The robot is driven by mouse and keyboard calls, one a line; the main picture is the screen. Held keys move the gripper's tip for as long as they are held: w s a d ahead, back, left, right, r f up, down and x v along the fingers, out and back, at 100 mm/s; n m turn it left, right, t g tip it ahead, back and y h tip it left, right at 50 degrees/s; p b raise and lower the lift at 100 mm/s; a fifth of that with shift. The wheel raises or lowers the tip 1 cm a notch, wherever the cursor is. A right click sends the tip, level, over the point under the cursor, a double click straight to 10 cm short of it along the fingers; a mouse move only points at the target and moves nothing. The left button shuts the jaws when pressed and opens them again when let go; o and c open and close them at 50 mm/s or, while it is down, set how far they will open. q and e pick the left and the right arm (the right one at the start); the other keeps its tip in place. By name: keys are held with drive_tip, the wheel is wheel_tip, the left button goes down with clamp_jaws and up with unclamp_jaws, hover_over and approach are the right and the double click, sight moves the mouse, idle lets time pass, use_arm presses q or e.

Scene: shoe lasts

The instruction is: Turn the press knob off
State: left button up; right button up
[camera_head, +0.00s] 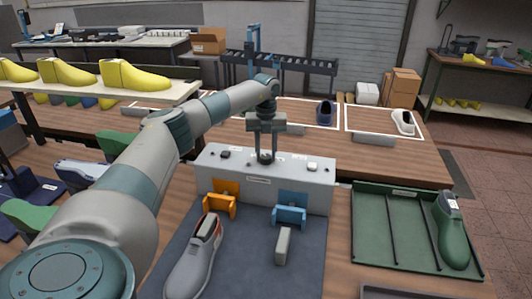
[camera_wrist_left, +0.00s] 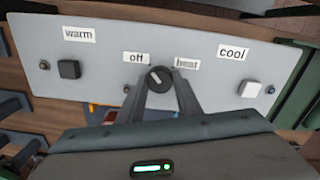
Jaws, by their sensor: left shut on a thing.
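The press knob (camera_wrist_left: 160,79) is a round black dial with a white pointer line on the top of the light grey press box (camera_head: 262,180). In the wrist view its pointer line leans up and to the left, toward the "off" label (camera_wrist_left: 136,57). A second label (camera_wrist_left: 187,63), which seems to read "heat", is to the right of it. My left gripper (camera_head: 265,154) points down over the box, its two fingers on either side of the knob and shut on it. In the head view the fingers partly hide the knob. My right gripper is not in view.
Black (camera_wrist_left: 69,69) and white (camera_wrist_left: 250,89) buttons flank the knob by "warm" and "cool" labels. Orange (camera_head: 221,200) and blue (camera_head: 290,210) holders stand before the box. A grey shoe (camera_head: 194,262) lies on the mat; a green tray (camera_head: 372,225) is at right.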

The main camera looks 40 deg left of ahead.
sight(266, 156)
use_arm(q)
drive_tip(key=shift+w+r+n, duration=0.1)
drive_tip(key=shift+r+n, duration=0.05)
drive_tip(key=shift+n, duration=0.25)
drive_tip(key=shift+a, duration=0.1)
drive_tip(key=o, duration=1)
drive_tip(key=shift+o, duration=0.2)
drive_tip(key=shift+r, duration=0.1)
drive_tip(key=shift+r+b, duration=0.45)
drive_tip(key=shift+r, duration=0.2)
wheel_tip(266, 156, up, 16)
drive_tip(key=b, duration=0.4)
